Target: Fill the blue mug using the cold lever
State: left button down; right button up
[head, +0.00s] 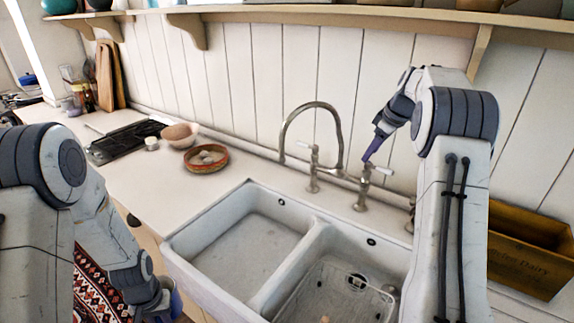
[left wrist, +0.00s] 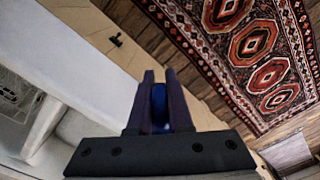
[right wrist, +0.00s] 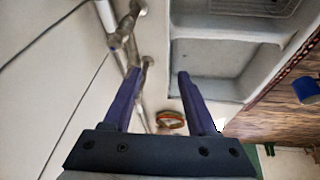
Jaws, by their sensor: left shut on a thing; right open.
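The blue mug (head: 177,303) is at the lower left of the head view, beside the sink's front, mostly hidden by my left arm. My left gripper (head: 160,300) is shut on it; in the left wrist view the mug (left wrist: 159,106) shows between the fingers. The steel tap (head: 338,125) arches behind the sink, with a left lever (head: 305,146) and a right lever (head: 383,169), both pale-handled. I cannot read which is cold. My right gripper (head: 371,150) is open, its fingers close to the right lever; I cannot tell whether they touch. The right wrist view shows its spread fingers (right wrist: 158,76).
The white double sink (head: 190,240) has a wire rack (head: 345,290) in its right basin. A woven basket (head: 207,166), a bowl (head: 180,134) and a black drainer (head: 125,140) stand on the counter to the left. A wooden crate (head: 530,262) stands at the right.

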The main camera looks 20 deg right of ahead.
pick_arm(q)
notch_tip(320, 180, up, 4)
jog(key=shift+w+r+p, duration=0.1)
jog(key=shift+p, duration=0.65)
pick_arm(e)
send_near(391, 171)
jog(key=s+v, duration=0.1)
jog(key=v, duration=0.2)
pick_arm(q)
jog(key=shift+r, duration=0.15)
notch_tip(391, 171, up, 4)
jog(key=p, duration=0.4)
pick_arm(e)
jog(key=shift+t+h, duration=0.4)
jog(key=x, duration=1.2)
jog(key=shift+w+a, duration=0.1)
jog(key=shift+a, duration=0.3)
jog(key=shift+r, duration=0.1)
grip_shut()
